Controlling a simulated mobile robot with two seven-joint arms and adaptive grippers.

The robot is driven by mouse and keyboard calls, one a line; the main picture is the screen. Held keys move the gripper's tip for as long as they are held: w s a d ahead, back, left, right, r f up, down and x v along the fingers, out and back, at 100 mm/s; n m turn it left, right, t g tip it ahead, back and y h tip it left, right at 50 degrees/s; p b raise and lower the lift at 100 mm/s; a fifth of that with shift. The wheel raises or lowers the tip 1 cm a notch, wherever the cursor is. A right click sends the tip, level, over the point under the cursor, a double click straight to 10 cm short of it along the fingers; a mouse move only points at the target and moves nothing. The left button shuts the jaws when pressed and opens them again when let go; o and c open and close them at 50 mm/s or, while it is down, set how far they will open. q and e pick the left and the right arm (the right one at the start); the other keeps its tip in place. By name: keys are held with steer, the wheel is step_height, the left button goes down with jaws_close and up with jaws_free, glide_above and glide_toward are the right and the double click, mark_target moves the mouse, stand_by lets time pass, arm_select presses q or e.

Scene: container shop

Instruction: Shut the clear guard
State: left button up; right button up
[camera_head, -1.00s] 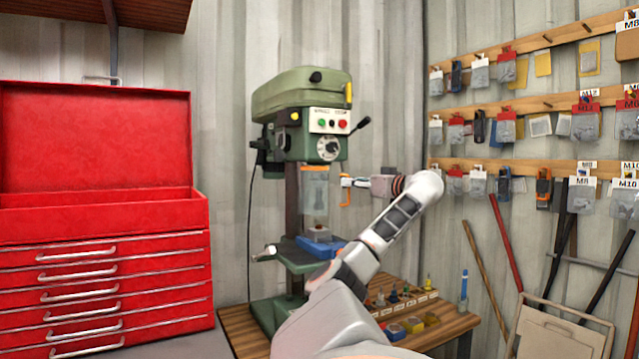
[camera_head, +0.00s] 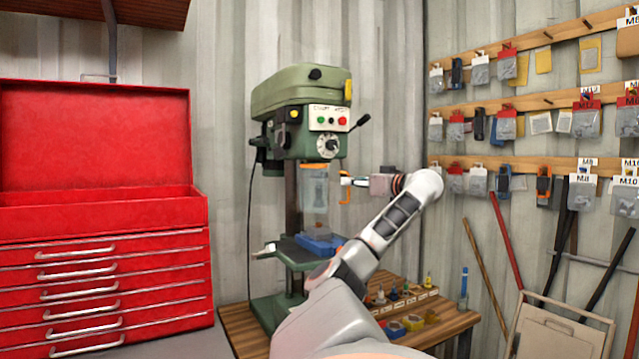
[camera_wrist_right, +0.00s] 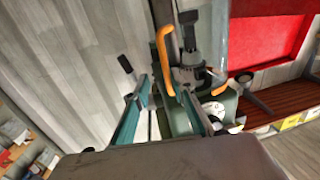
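The clear guard (camera_head: 314,200) hangs below the head of the green drill press (camera_head: 305,95), in front of the column, over the blue vise (camera_head: 320,243). Its orange handle (camera_head: 346,193) is at the guard's right side. My right gripper (camera_head: 350,181) comes in from the right, its tips close to the handle. In the right wrist view, the gripper (camera_wrist_right: 163,95) has its fingers apart, with the orange handle (camera_wrist_right: 163,58) just beyond the tips. I cannot tell whether they touch. My left gripper is not in view.
A red tool chest (camera_head: 100,215) stands at the left. The wooden bench (camera_head: 445,325) holds a rack of bits (camera_head: 405,297) and small coloured boxes right of the press. Pegboard rails with hanging packets (camera_head: 530,105) line the right wall. My right arm crosses in front of the bench.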

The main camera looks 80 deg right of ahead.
steer(key=v, duration=1.2)
stand_by(0.3)
